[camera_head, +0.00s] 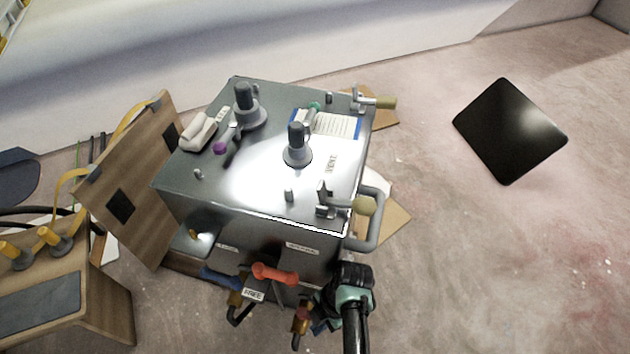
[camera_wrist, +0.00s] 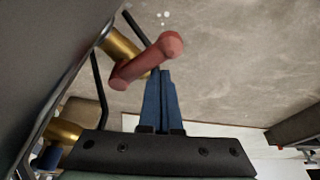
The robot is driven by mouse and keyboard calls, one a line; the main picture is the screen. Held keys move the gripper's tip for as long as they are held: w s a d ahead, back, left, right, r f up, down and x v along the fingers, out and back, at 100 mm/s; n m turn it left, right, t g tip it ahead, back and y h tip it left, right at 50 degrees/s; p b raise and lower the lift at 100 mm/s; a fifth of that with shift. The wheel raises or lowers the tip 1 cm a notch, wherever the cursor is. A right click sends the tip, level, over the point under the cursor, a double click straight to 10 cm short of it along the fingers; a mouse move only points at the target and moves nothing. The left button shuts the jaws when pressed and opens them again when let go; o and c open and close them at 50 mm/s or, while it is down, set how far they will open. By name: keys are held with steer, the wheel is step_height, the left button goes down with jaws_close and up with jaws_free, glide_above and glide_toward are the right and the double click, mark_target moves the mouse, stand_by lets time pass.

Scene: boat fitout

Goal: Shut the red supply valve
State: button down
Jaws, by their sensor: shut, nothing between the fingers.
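An orange-red lever handle (camera_head: 275,274) sits on the front of the metal cabinet, above a tag reading FREE. A darker red handle (camera_head: 302,313) on a brass body is lower right of it, partly hidden by my gripper. In the wrist view a red bar handle (camera_wrist: 146,63) slants across a brass fitting; I cannot tell for sure which of the two it is. My gripper (camera_head: 320,326) is at the cabinet's lower front, right beside the darker handle. Its blue fingers (camera_wrist: 160,78) are shut and empty, with their tips close against the red bar; contact is unclear.
A blue handle (camera_head: 220,278) is left of the orange-red one. The metal cabinet (camera_head: 215,175) has a pipe rail (camera_head: 376,225) on its right side. Wooden panels and a bench (camera_head: 75,325) stand left. A black panel (camera_head: 510,130) is at right. Floor at right is mostly clear.

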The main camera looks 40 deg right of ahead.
steer(key=shift+d, duration=0.1)
stand_by(0.6)
step_height(320, 180, up, 10)
steer(key=p, duration=0.6)
stand_by(0.3)
